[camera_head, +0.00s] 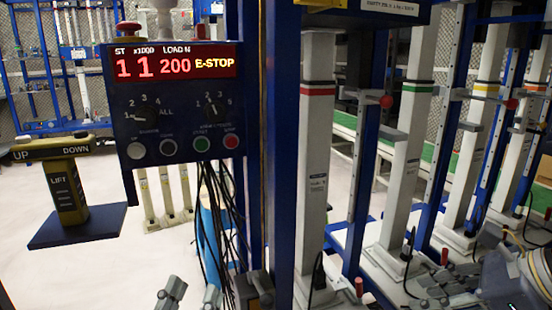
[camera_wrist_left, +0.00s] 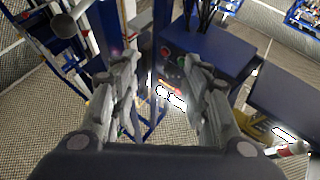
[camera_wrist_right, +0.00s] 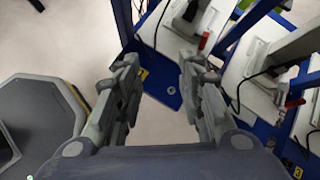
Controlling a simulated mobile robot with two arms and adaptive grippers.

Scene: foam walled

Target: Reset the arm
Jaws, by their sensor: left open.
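My left gripper (camera_head: 192,292) shows at the bottom of the head view, below the control box. In the left wrist view (camera_wrist_left: 160,90) its fingers are spread with nothing between them. My right gripper (camera_wrist_right: 156,75) is open and empty in its wrist view, above pale floor and a blue base plate. In the head view, the dark control box (camera_head: 178,110) has a red lit display (camera_head: 175,64) reading "11", "200" and "E-STOP". A red mushroom button (camera_head: 129,29) stands on its top. Knobs and several round buttons are on its face. Neither gripper touches the box.
A yellow lift lever (camera_head: 66,190) stands left of the box on a blue plate. Blue frames and white columns (camera_head: 315,170) line the right side. Black cables (camera_head: 213,210) hang under the box. Pale floor is open at left.

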